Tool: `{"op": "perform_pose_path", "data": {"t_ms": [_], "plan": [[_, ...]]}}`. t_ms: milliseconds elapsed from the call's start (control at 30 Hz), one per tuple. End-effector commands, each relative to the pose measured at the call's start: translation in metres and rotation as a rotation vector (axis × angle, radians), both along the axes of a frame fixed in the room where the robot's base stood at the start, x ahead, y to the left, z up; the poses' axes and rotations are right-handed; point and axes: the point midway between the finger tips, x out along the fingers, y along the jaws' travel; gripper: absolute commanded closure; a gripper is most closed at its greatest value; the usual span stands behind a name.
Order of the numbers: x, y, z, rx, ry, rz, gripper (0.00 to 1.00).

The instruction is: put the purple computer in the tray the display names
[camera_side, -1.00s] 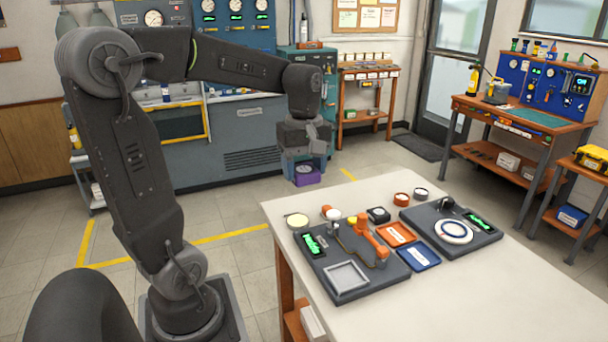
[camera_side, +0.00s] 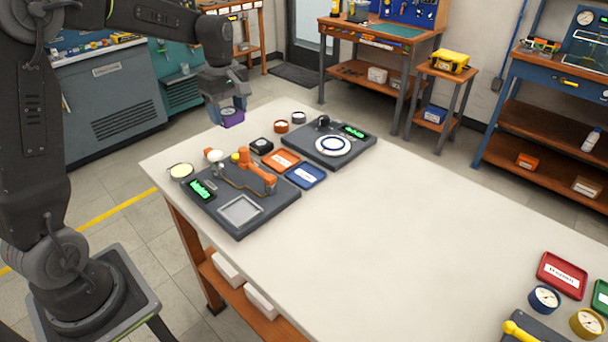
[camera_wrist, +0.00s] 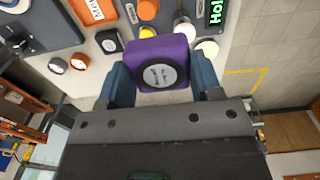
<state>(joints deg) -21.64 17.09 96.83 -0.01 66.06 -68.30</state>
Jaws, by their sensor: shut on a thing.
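The purple computer (camera_wrist: 150,44) is between the blue fingers of my gripper (camera_wrist: 163,80) in the wrist view, with a dark round labelled disc on its face. In the side view, my gripper (camera_side: 225,102) holds the computer (camera_side: 232,119) at the table's far left edge. A green-lit display (camera_side: 201,190) is on the left dark panel; in the wrist view the display (camera_wrist: 216,10) shows "Hol", cut off. Another display (camera_side: 354,131) is on the far panel.
A small orange arm model (camera_side: 257,172) stands on the near dark panel. A black box (camera_side: 262,146) and round pots (camera_side: 282,126) stand near the computer. A red tray (camera_side: 562,276), a green tray (camera_side: 602,297) and gauges are at the right. The table middle is clear.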

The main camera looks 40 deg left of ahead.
Motion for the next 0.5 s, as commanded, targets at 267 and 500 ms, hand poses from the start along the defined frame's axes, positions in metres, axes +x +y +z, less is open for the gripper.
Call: {"op": "perform_pose_path", "data": {"t_ms": [267, 500], "plan": [[0.062, -0.011, -0.051, -0.001, 0.002, -0.001, 0.71], [0.081, -0.024, -0.07, -0.001, 0.002, -0.003, 0.71]]}}
